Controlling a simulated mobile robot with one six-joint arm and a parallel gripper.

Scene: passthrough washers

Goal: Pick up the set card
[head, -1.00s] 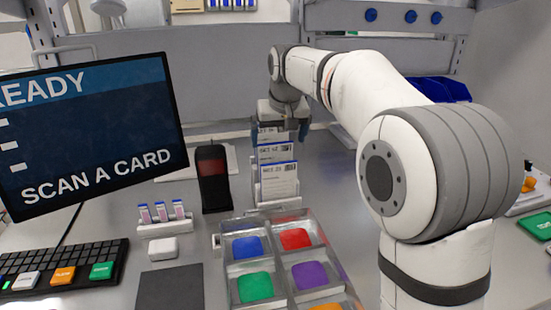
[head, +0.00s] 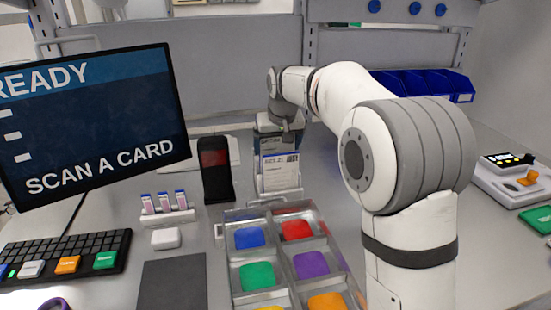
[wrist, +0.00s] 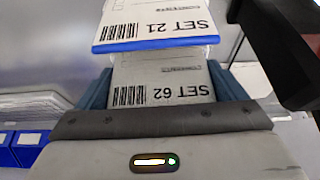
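White set cards with blue top edges stand one behind another in a rack (head: 277,194) in the head view. The front card (head: 280,174) shows clearly; another is partly hidden behind it. My gripper (head: 277,139) is low at the back of the rack. In the wrist view a card marked SET 62 (wrist: 162,85) lies between the two blue-grey fingers of my gripper (wrist: 162,90), one at each side edge. I see no clear gap, but cannot tell if they press on it. A card marked SET 21 (wrist: 155,22) is just beyond, apart from the fingers.
A black scanner (head: 216,172) stands left of the rack. A tray with coloured compartments (head: 230,262) lies in front. A monitor (head: 90,125) reads SCAN A CARD, with a keyboard (head: 65,255) below. Blue bins (head: 420,84) are at the back right.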

